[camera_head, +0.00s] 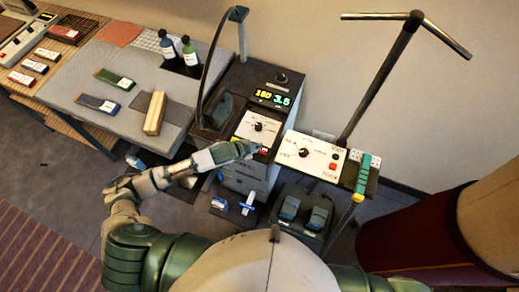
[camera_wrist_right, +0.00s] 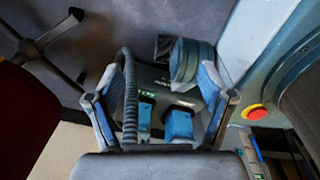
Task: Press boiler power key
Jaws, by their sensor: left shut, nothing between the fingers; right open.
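A dark boiler unit (camera_head: 226,98) with a lit display (camera_head: 273,98) of yellow and green digits stands at the centre of the head view. Below the display is a white panel (camera_head: 248,119) with a black knob. A small red key (camera_head: 264,150) shows at the panel's lower edge. My left gripper (camera_head: 252,148) is shut and empty, its tip right beside this key. I cannot tell whether it touches. My right gripper (camera_wrist_right: 159,72) is open and empty in the right wrist view, with pedals behind it. I cannot make it out in the head view.
Right of the boiler is a second white panel (camera_head: 312,155) with a knob and red button. A T-shaped stand (camera_head: 383,80) rises behind it. Two dark pedals (camera_head: 304,212) lie below. A grey board (camera_head: 105,112) with a wooden block (camera_head: 155,113) and bottles is at left.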

